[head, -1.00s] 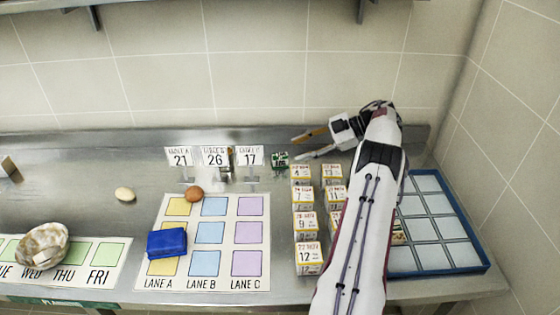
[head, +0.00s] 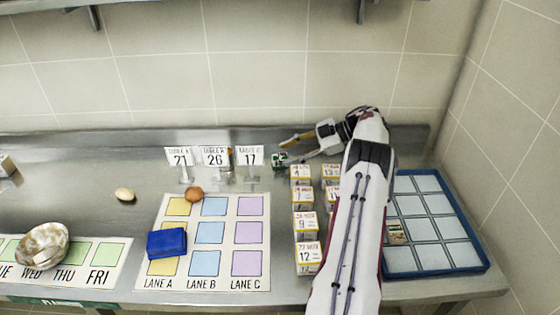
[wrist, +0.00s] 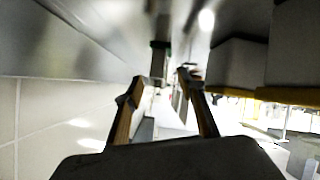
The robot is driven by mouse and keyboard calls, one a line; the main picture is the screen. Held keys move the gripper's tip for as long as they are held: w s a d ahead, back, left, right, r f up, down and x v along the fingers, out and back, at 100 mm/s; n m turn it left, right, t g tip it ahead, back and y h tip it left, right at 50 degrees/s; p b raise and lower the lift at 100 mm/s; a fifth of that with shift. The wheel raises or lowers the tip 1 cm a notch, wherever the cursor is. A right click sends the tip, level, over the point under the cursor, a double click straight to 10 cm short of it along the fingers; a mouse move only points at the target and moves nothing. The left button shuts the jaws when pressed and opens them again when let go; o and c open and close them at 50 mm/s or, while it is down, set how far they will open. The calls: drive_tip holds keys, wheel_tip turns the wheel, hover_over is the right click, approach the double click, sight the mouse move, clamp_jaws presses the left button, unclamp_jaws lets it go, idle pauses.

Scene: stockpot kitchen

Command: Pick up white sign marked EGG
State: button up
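I cannot make out any white sign reading EGG. Three white number signs stand at the back: 21 (head: 179,157), 26 (head: 215,156) and 17 (head: 250,156); their small top lines do not read as EGG. My gripper (head: 289,151) is open near the back of the counter, just right of the 17 sign. A small green-and-white item (head: 279,160), its marking unreadable, is close to the fingertips. In the wrist view my gripper (wrist: 158,85) has its fingers apart. A grey item with a green top (wrist: 160,58) shows ahead of them; I cannot tell contact.
Rows of numbered boxes (head: 305,222) stand beside my arm, below the gripper. A blue-rimmed tray (head: 437,268) lies right. A lane mat (head: 233,284) holds a blue item (head: 167,243) and a brown egg (head: 194,194). A pale egg (head: 124,194) and a bowl (head: 43,246) are left.

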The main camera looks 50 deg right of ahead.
sight(280, 160)
drive_tip(key=shift+x, duration=1.15)
clamp_jaws()
